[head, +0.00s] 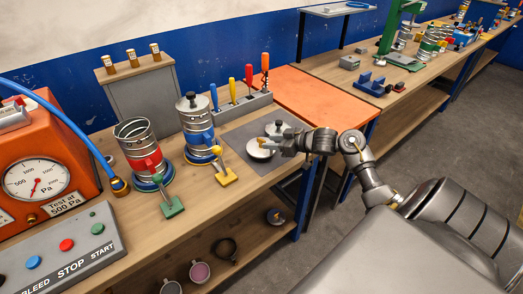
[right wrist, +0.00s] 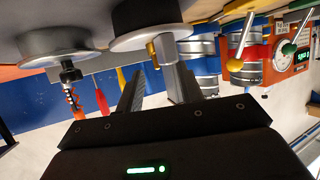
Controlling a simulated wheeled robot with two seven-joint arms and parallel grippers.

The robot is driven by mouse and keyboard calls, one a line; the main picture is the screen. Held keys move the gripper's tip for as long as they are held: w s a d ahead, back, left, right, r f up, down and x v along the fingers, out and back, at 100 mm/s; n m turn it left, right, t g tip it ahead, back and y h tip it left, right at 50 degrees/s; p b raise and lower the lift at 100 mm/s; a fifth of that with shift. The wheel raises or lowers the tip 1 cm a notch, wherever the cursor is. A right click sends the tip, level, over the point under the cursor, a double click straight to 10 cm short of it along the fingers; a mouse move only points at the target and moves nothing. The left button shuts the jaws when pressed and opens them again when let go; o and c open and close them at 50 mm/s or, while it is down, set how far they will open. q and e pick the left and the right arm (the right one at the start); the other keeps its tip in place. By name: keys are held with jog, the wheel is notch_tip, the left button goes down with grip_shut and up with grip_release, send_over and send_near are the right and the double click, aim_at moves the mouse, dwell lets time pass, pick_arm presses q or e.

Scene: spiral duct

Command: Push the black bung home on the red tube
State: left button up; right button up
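The red-banded duct tube (head: 136,143) stands upright and open-topped at the left of the bench. Two bungs rest on the grey mat: one with a black knob (head: 275,128) behind, and a pale-flanged one with a brass knob (head: 262,148) in front. In the right wrist view, upside down, the brass-knobbed bung (right wrist: 150,38) has a dark body, and the black-knobbed bung (right wrist: 52,43) is grey. My left gripper is out of view.
A blue-banded tube (head: 197,139), topped by a lid with a black knob, stands between the red tube and the mat. A tool rack (head: 240,105) is behind. An orange gauge box (head: 45,165) with a blue hose and a button box (head: 62,250) stand left.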

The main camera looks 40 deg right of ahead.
aim_at(262, 140)
jog(key=shift+w, duration=0.25)
jog(key=p+x, duration=0.1)
jog(key=x, duration=0.2)
jog(key=shift+w, duration=0.45)
jog(key=shift+w+a+f+p, duration=0.1)
jog(key=shift+w+f+p, duration=0.2)
jog(key=shift+w, duration=0.1)
jog(key=shift+s+r, duration=0.1)
jog(key=shift+c, duration=0.9)
grip_shut()
